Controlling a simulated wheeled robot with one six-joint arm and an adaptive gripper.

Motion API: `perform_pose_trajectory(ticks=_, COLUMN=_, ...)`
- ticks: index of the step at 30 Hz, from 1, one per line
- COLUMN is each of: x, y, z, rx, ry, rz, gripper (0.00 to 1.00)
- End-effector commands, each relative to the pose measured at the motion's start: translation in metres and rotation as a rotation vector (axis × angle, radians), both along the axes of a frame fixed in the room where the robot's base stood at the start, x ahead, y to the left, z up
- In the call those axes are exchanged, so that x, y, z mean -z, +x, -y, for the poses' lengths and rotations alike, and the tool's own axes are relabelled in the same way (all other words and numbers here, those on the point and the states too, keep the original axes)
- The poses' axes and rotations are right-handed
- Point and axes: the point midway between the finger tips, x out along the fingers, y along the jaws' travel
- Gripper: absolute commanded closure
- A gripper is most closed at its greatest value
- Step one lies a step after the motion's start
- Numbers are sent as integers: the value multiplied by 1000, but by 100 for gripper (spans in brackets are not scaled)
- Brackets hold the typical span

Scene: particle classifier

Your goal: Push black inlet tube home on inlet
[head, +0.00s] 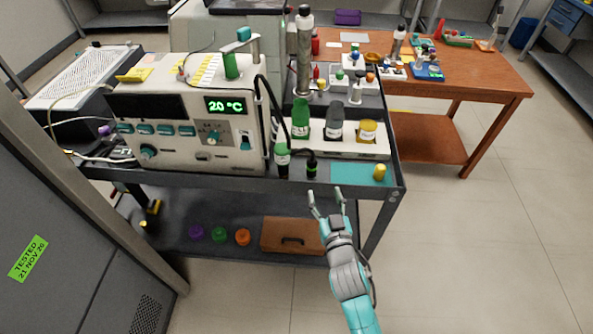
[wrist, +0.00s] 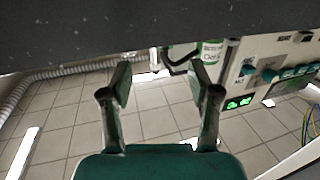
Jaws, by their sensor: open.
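The instrument box (head: 185,120) with a green display stands left of the tube. Capped jars (head: 335,125) stand behind. A teal mat (head: 350,172) with a yellow piece (head: 379,172) lies right.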

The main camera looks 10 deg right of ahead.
Motion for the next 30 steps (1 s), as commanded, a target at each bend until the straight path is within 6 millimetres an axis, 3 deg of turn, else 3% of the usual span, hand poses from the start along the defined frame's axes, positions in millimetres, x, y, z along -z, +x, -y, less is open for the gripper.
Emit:
perform_pose_trajectory(ticks=15, x=-8, y=62, z=3, rx=7, ry=1, rz=10, gripper=39)
perform_pose_trajectory(ticks=23, x=-8, y=78, z=3, rx=7, ry=2, rz=10, gripper=39)
perform_pose_trajectory(ticks=30, x=-8, y=110, z=5, rx=7, ry=1, rz=10, gripper=39)
